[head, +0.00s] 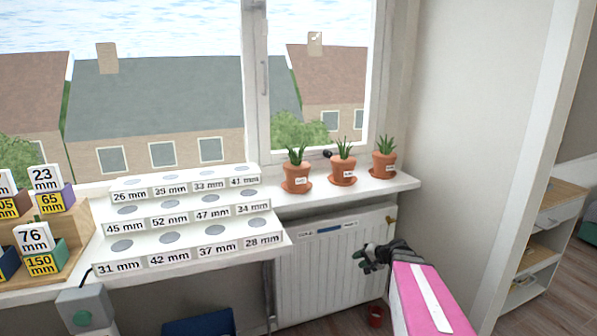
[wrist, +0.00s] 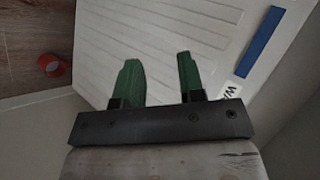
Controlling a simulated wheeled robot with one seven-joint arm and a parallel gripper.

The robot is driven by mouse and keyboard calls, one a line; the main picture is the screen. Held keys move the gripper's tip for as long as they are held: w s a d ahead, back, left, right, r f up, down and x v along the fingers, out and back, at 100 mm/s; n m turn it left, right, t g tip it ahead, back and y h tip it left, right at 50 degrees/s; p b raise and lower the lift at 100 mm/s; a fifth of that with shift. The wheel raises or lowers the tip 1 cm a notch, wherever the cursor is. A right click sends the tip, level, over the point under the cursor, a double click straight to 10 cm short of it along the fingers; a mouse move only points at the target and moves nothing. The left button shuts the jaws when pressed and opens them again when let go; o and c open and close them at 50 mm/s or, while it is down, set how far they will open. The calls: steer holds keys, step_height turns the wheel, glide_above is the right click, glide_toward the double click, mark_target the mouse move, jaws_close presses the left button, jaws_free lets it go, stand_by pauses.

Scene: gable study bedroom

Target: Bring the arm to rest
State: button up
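My gripper (head: 361,260) is in front of the white radiator (head: 330,285), below the windowsill at the right. My pink-and-white arm reaches to it from the lower right. In the wrist view, the two green fingers of the gripper (wrist: 160,72) stand apart with nothing between them. The ribbed radiator (wrist: 158,30) shows behind and between the fingers. I cannot tell how far the fingertips are from it.
Three potted plants (head: 297,178) stand on the windowsill (head: 400,187). A stepped white stand (head: 190,222) with size labels is to their left, and a wooden rack (head: 75,228) of boxes is farther left. A small red pot (head: 375,316) is on the floor.

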steer(key=s+a+f+n+g+h, duration=0.1)
steer(key=s+a+n+g+h, duration=0.1)
steer(key=s, duration=0.5)
steer(key=s+a+f+n+g+h, duration=0.1)
steer(key=s+a+n+g+h, duration=0.2)
steer(key=s+h, duration=0.3)
steer(key=shift+s+a+g+h, duration=0.3)
steer(key=shift+s+g, duration=0.5)
steer(key=shift+s, duration=0.3)
stand_by(0.4)
